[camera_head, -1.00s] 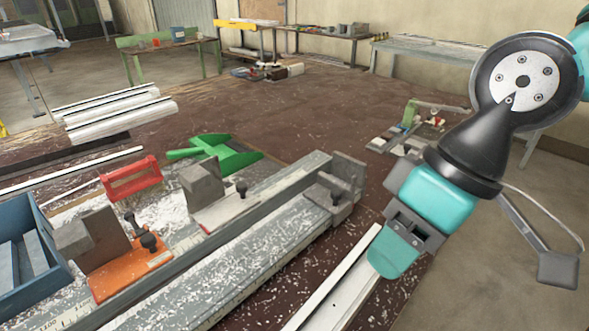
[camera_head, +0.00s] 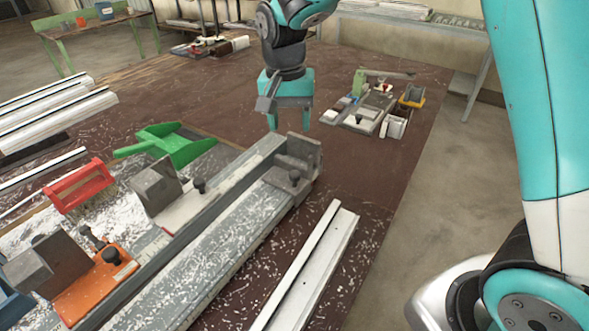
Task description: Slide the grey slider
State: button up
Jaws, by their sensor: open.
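The clamp bench runs diagonally across the lower left, with a long metal rail (camera_head: 212,272) dusted with shavings. A slider with a pale grey-white base plate (camera_head: 190,211), a grey block (camera_head: 155,188) and a black knob sits on it. Nearer, an orange slider (camera_head: 95,289) carries another grey block and black knobs. A grey end block (camera_head: 297,160) with a black knob closes the far end. My gripper (camera_head: 290,117) is open and empty, its teal fingers pointing down just beyond the end block. It appears apart from every slider.
Small fixtures and tools (camera_head: 375,103) stand at the back right. The brown tabletop between is largely clear.

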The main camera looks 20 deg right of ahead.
aim_at(294, 174)
jog(key=f, duration=0.4)
jog(key=f+p, duration=0.1)
jog(key=f, duration=0.8)
jog(key=shift+s+d+f, duration=0.2)
jog(key=shift+d+f, duration=0.15)
jog(key=shift+d, duration=0.05)
grip_shut()
